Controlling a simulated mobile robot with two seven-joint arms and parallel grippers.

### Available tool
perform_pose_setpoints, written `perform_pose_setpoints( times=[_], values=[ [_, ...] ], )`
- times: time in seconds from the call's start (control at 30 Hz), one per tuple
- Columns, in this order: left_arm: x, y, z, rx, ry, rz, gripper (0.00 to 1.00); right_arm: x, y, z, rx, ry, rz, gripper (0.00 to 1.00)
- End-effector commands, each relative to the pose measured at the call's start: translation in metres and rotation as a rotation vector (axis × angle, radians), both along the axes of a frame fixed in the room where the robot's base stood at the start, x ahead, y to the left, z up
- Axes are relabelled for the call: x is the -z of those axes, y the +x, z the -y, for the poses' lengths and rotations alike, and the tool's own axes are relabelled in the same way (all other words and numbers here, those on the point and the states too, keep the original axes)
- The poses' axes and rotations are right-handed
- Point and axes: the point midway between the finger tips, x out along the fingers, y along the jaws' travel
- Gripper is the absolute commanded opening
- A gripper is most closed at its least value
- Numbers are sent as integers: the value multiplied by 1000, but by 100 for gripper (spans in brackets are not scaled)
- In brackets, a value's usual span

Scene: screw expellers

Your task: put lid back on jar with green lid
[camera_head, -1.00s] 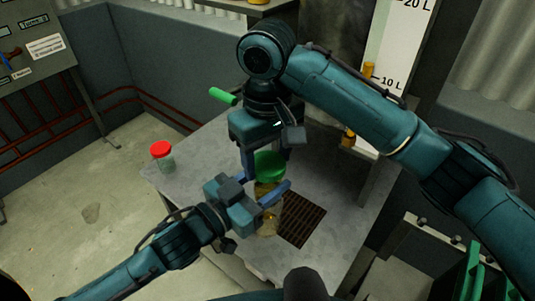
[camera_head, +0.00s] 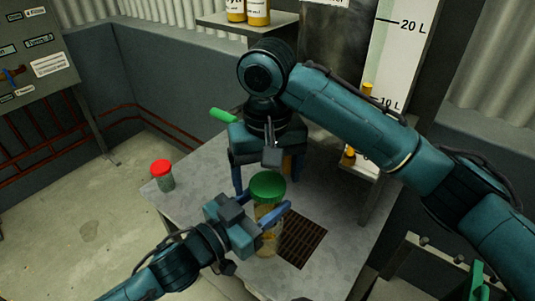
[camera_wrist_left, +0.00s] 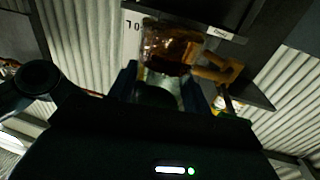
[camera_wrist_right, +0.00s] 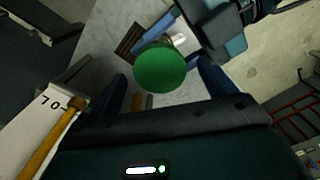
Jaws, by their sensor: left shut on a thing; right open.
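The clear jar (camera_head: 268,218) with yellowish contents stands upright over the table's front part, gripped by my left gripper (camera_head: 263,199). The green lid (camera_head: 268,186) sits on its mouth and looks level; how tightly it sits cannot be told. In the right wrist view, the lid (camera_wrist_right: 161,68) is a round green disc covering most of the jar. My right gripper (camera_head: 268,177) is open and empty just above and behind the lid, its fingers apart on either side. The left wrist view is dark, and a glassy container with brown contents (camera_wrist_left: 170,45) shows beyond the fingers.
A jar with a red lid (camera_head: 162,174) stands at the table's left edge. A dark grate (camera_head: 303,240) lies right of the held jar. A machine with a marked scale (camera_head: 398,50) stands behind. The table's left part (camera_head: 205,170) is clear.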

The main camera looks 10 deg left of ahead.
Motion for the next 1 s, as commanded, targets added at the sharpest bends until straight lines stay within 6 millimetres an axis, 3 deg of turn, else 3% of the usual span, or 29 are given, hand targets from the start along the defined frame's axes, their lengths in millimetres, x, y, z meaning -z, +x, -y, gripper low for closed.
perform_pose_setpoints(
  times=[0.5,0.7,1.0],
  values=[
    [-1,0,0,0,-1,2,0,-98,1,0,2,-1,5,83],
    [-1,0,0,0,-1,2,0,-113,0,0,1,-1,1,83],
    [-1,0,0,0,-1,2,0,-114,0,0,0,0,0,83]
  ],
)
